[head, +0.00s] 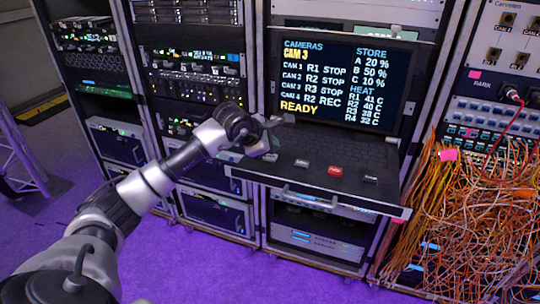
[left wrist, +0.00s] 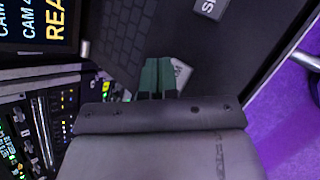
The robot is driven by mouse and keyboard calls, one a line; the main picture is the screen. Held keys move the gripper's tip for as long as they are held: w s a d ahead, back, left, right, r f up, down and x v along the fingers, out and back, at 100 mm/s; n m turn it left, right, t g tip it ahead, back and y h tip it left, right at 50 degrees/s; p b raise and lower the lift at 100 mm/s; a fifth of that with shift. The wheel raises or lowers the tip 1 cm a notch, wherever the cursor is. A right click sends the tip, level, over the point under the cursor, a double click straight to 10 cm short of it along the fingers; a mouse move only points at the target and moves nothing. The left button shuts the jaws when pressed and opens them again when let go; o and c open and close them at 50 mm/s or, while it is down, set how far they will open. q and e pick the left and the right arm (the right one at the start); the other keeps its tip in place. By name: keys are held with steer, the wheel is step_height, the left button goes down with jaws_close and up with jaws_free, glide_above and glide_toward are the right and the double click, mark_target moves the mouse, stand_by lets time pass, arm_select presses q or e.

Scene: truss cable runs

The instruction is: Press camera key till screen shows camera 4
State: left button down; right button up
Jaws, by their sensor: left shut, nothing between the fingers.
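The screen (head: 338,82) in the rack reads CAMERAS, with CAM 3 in large yellow letters and READY at the bottom; CAM 4 is listed as R2 REC. Below it, a pulled-out keyboard drawer (head: 318,188) carries a row of keys. My left gripper (head: 272,143) is shut and empty over the left end of this row. In the left wrist view its green fingertips (left wrist: 157,78) partly cover a pale key (left wrist: 183,72). Whether they touch it I cannot tell. That key's label is hidden. My right gripper is not in view.
Orange cables (head: 470,215) hang in a dense tangle from the right rack. Equipment racks (head: 190,85) stand on the left. Purple floor is clear in front.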

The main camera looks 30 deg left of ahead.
mark_target(271, 157)
arm_select(q)
steer(key=shift+r, duration=0.1)
steer(key=shift+r+p, duration=1.45)
steer(key=shift+r, duration=1)
stand_by(2.0)
